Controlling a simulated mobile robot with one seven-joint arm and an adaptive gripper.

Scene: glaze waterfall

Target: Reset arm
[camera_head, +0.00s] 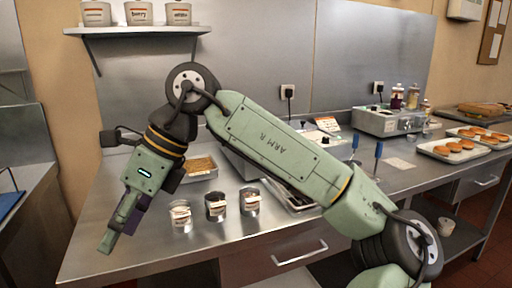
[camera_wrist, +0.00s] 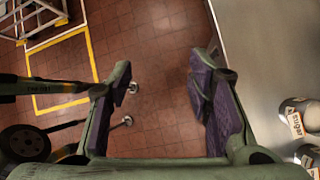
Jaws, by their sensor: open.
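My gripper (camera_head: 123,222) hangs at the left front of the steel counter (camera_head: 100,246) in the head view, with my green arm reaching across the picture from the lower right. In the wrist view my gripper (camera_wrist: 160,85) is open, its two purple-padded fingers wide apart. Nothing is between them; only the red tiled floor shows below. The counter's edge (camera_wrist: 228,60) runs to the right of the fingers.
Three labelled jars stand on the counter right of my gripper: left (camera_head: 181,216), middle (camera_head: 215,206) and right (camera_head: 250,200). The jar labelled sugar (camera_wrist: 298,118) shows in the wrist view. A tray (camera_head: 199,168) lies behind. A wall shelf (camera_head: 140,31) holds three pots.

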